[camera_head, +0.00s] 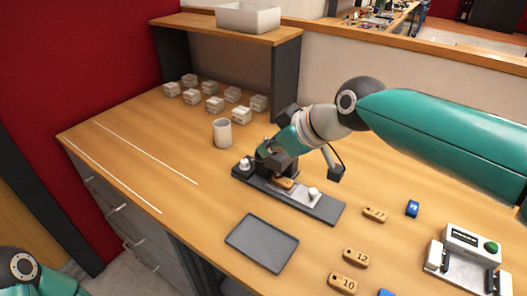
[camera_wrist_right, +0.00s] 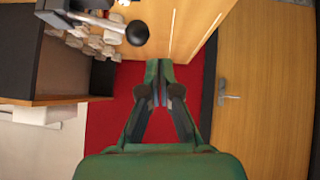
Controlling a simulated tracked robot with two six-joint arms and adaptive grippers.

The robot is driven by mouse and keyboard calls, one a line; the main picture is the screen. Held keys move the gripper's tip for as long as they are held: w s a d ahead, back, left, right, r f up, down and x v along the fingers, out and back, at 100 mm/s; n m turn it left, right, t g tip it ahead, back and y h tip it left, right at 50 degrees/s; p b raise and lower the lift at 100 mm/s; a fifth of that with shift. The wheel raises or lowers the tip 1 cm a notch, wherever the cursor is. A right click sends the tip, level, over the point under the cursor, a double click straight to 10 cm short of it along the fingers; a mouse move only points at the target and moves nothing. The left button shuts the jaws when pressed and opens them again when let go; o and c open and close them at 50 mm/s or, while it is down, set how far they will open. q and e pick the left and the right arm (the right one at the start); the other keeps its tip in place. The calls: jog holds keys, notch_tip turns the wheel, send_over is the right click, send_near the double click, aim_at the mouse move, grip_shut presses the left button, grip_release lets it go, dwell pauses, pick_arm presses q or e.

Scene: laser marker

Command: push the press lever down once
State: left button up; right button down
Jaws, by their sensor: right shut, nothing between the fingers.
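The press (camera_head: 325,208) is a long dark base with a light plate and pale knobs on the table, in the middle of the head view. A wooden tag (camera_head: 283,183) lies on it under its dark upright part. My right gripper (camera_head: 264,151) is over the press, pointing left, and covers much of its upper part. In the right wrist view its fingers (camera_wrist_right: 158,72) are shut and empty. A black ball knob (camera_wrist_right: 137,33), seemingly the lever's end, shows just beyond the tips; contact cannot be told. My left gripper is out of view; only part of that arm shows.
A grey tray (camera_head: 262,243) lies in front of the press. Numbered wooden tags (camera_head: 356,257) and a white device with a green button (camera_head: 466,244) are to the right. A white cup (camera_head: 222,132) and several small boxes (camera_head: 214,104) stand behind. The table's left part is clear.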

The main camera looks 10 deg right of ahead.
jog(key=v, duration=0.6)
jog(key=shift+s+a, duration=0.2)
jog(key=shift+s, duration=0.15)
